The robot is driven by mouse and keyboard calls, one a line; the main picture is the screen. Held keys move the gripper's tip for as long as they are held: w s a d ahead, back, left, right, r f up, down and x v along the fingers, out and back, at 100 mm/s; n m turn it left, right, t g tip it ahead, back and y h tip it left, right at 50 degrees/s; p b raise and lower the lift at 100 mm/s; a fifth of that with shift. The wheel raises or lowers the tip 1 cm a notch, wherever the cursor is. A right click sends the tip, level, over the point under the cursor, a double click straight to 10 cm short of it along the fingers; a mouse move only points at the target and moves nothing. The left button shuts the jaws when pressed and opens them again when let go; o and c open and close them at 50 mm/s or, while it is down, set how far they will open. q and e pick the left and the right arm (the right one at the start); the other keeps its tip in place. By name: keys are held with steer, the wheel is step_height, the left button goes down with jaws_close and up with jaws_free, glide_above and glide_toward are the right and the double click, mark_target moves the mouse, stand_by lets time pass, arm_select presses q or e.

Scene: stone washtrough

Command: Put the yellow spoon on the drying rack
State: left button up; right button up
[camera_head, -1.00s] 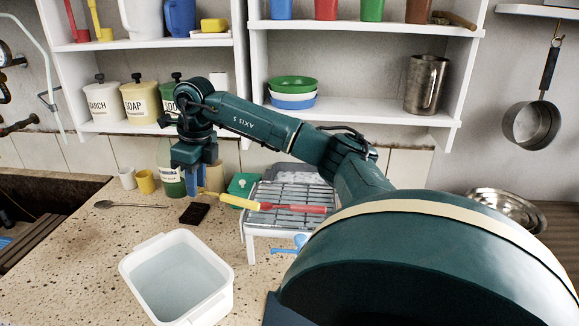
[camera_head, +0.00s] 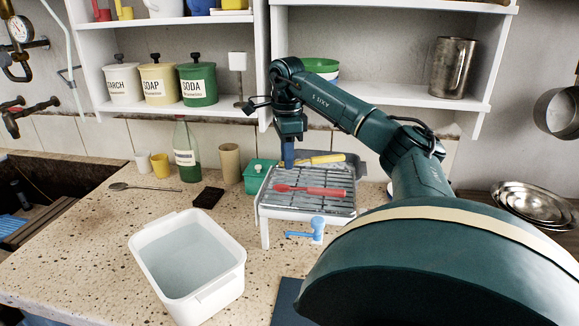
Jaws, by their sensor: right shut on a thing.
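My right gripper (camera_head: 288,163) points down at the back left of the drying rack (camera_head: 264,213). It is shut on the yellow spoon (camera_head: 327,159), near its left end, and the spoon reaches out to the right over the back part of the rack. I cannot tell whether the spoon touches the rack. A red utensil (camera_head: 312,190) lies across the rack's slats in front of it. My left gripper is not in view.
A blue tap-like thing (camera_head: 316,231) is at the rack's front. A white basin (camera_head: 190,275) of water stands front left. A green box (camera_head: 257,178), beaker (camera_head: 229,163) and bottle (camera_head: 186,155) stand left of the rack. Shelves (camera_head: 390,92) hang above.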

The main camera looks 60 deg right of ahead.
step_height(320, 180, down, 3)
steer(key=shift+f+b, duration=0.15)
steer(key=shift+b, duration=0.2)
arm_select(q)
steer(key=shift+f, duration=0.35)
arm_select(e)
steer(key=shift+f, duration=0.25)
steer(key=shift+f, duration=0.15)
steer(key=o, duration=0.7)
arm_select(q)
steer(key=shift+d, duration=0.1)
